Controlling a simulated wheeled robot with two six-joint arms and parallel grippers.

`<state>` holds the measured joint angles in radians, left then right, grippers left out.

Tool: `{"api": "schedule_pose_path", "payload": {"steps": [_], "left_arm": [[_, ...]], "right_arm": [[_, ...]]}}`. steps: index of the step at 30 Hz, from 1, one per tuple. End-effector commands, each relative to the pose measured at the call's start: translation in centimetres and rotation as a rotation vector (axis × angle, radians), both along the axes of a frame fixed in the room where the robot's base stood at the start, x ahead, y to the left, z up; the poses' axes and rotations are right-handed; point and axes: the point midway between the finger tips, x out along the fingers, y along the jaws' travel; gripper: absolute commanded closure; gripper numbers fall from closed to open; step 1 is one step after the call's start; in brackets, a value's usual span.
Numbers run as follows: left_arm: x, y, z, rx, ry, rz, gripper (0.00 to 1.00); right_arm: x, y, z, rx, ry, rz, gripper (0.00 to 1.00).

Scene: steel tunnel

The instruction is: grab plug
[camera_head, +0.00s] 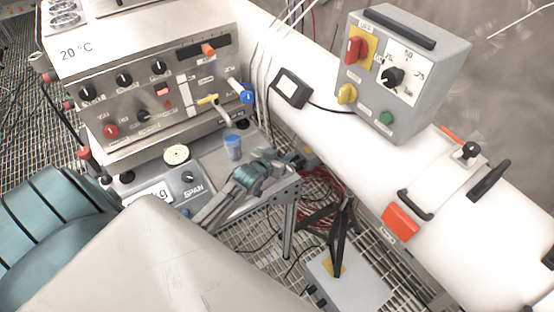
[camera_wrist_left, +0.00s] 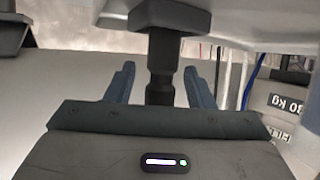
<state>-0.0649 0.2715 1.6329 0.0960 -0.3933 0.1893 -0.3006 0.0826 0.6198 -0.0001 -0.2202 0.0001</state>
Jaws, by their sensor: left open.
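My left gripper (camera_head: 266,168) is small in the head view, over the steel table. Its own shape is hard to make out there. In the left wrist view my left gripper (camera_wrist_left: 158,88) shows larger, with two blue-grey fingers standing apart. A dark stepped cylinder (camera_wrist_left: 160,60), wide at the top and narrower below, shows between the fingers. It looks like the plug, but I cannot be sure. Gaps show on both sides of it, so the fingers seem not to touch it. Its lower end is hidden behind the gripper body. My right gripper is not in view.
A steel instrument panel (camera_head: 150,95) with knobs stands at the back left. A blue-capped jar (camera_head: 233,147) stands on the table. A grey control box (camera_head: 405,75) sits on a white pipe (camera_head: 470,235). A black upright piece (camera_head: 340,235) stands over the grated floor, right of the table.

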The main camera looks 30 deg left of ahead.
Motion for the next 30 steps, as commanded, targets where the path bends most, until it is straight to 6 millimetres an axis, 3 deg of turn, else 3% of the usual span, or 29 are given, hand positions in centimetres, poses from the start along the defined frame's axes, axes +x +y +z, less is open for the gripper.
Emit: {"api": "schedule_pose_path", "payload": {"steps": [2,9,20,30], "left_arm": [[0.0,0.0,0.0,0.0,0.0,0.0,0.53],[0.0,0.0,0.0,0.0,0.001,0.0,1.0],[0.0,0.0,0.2,0.0,0.001,0.0,1.0],[0.0,0.0,3.6,0.002,-0.005,-0.002,1.0]], "right_arm": [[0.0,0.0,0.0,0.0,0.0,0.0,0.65],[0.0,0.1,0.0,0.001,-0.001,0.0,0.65],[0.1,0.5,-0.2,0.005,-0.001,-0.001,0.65],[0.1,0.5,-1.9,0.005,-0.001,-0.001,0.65]]}}
